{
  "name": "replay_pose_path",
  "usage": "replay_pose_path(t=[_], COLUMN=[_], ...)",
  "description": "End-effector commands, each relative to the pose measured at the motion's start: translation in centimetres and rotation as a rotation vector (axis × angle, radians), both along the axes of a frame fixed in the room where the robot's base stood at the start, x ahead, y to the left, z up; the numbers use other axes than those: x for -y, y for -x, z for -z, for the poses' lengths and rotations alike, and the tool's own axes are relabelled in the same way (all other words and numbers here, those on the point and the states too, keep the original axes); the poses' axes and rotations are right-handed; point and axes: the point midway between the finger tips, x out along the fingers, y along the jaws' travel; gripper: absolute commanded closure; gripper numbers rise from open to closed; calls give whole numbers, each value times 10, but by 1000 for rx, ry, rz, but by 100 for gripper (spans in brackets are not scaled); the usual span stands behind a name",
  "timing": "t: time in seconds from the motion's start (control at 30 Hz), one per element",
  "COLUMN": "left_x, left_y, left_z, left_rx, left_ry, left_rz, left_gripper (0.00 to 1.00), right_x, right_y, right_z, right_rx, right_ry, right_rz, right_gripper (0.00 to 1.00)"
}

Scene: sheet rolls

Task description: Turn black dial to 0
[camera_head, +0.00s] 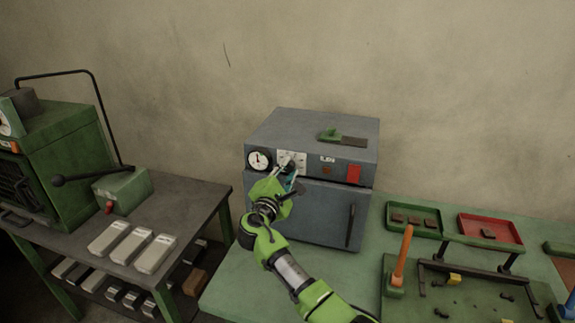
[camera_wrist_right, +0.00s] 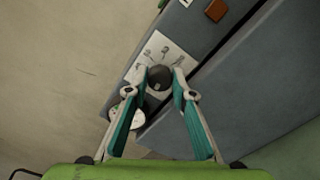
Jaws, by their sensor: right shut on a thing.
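The black dial (camera_wrist_right: 160,76) sits on a white scale plate (camera_wrist_right: 151,52) on the front panel of a grey oven-like box (camera_head: 308,215). In the head view the plate (camera_head: 291,158) shows beside a round white gauge (camera_head: 259,160), and the dial is mostly hidden by my gripper. My right gripper (camera_head: 293,172) reaches up to the panel. In the right wrist view its two fingers (camera_wrist_right: 160,88) are closed around the dial, one on each side. The number the dial points to is too small to read. My left gripper is not in view.
A green-handled tool (camera_head: 338,137) lies on the box top. Trays (camera_head: 491,230) and an orange-handled fixture (camera_head: 402,258) stand to the right. A green machine (camera_head: 70,150) stands left.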

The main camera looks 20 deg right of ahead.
Motion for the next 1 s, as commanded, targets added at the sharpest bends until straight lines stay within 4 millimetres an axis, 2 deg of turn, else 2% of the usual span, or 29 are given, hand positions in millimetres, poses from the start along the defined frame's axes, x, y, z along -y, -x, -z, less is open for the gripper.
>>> replay_pose_path(t=[0.03, 0.4, 1.0], left_x=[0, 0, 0], left_y=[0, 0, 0], left_z=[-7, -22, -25], left_rx=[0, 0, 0], left_ry=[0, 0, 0], left_rz=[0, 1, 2], left_gripper=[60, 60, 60], right_x=[1, 1, 1], right_y=[-1, -1, -1], right_z=[-6, -5, -4], right_rx=[-18, -140, -175], right_ry=[36, 217, 272], right_rz=[0, 1, 2], right_gripper=[98, 98, 98])
